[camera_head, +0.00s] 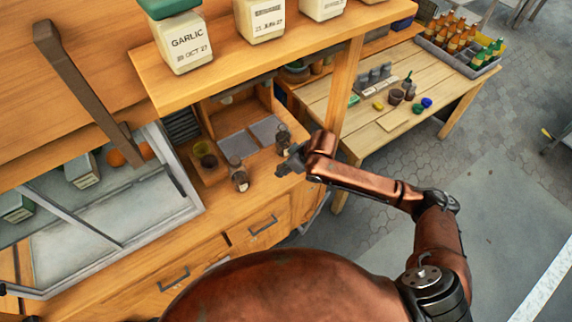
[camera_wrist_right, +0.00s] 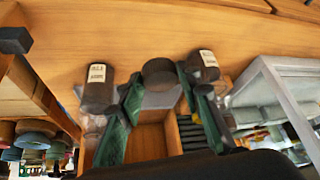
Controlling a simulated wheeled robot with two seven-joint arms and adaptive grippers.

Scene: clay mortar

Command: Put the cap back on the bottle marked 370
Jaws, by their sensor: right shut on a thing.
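My right gripper (camera_head: 288,164) is at the counter's right end, close beside a small dark bottle (camera_head: 283,139). In the right wrist view its green-sided fingers (camera_wrist_right: 158,80) are shut on a dark round cap (camera_wrist_right: 160,72). A second small dark bottle (camera_head: 240,176) stands on the counter to the left. The wrist view shows a labelled bottle on the left (camera_wrist_right: 97,90) and another on the right (camera_wrist_right: 203,68), on either side of the cap. The label numbers are too blurred to read, so I cannot tell which is 370. My left gripper is out of view.
A shelf (camera_head: 250,60) with white containers, one marked GARLIC (camera_head: 183,42), overhangs the counter. A glass-sided case (camera_head: 110,215) stands at left. A wooden box with a dark jar (camera_head: 207,157) is behind the bottles. A worktable (camera_head: 400,95) stands beyond.

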